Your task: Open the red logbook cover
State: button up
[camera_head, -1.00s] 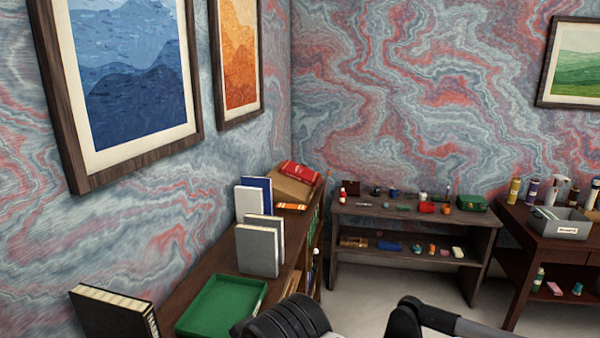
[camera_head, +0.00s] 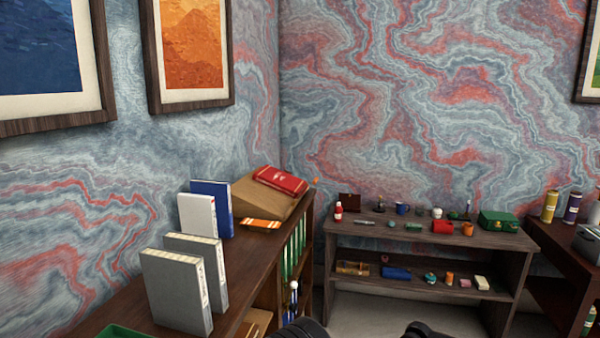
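A red book (camera_head: 281,181), which looks like the red logbook, lies closed on a slanted brown stand or box (camera_head: 262,203) at the far end of the left shelf unit, near the room's corner. Some pale marking shows on its cover, too small to read. Dark parts of my own arm show at the bottom edge. My gripper's fingertips are not in view, and nothing of mine is near the red book.
Grey binders (camera_head: 178,290), a white binder (camera_head: 198,215) and a blue binder (camera_head: 213,205) stand on the wooden shelf unit (camera_head: 118,310) before the red book. An orange book (camera_head: 260,224) lies by the stand. A low table (camera_head: 430,239) with small items stands at the back wall.

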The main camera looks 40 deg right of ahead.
aim_at(284, 178)
jog(key=i+l, duration=0.2)
jog(key=l, duration=0.35)
jog(key=i+l, duration=0.15)
jog(key=l, duration=0.4)
jog(key=i+l, duration=0.2)
jog(key=l, duration=0.3)
jog(key=i+l, duration=0.15)
jog(key=l, duration=0.4)
jog(key=i+l, duration=0.2)
jog(key=l, duration=0.35)
jog(key=i+l, duration=0.2)
jog(key=l, duration=0.35)
jog(key=i+l, duration=0.15)
jog(key=l, duration=0.4)
jog(key=i+l, duration=0.2)
jog(key=l, duration=0.3)
jog(key=i+j, duration=0.35)
jog(key=j, duration=0.15)
jog(key=i+j, duration=0.3)
jog(key=j, duration=0.25)
jog(key=u, duration=0.05)
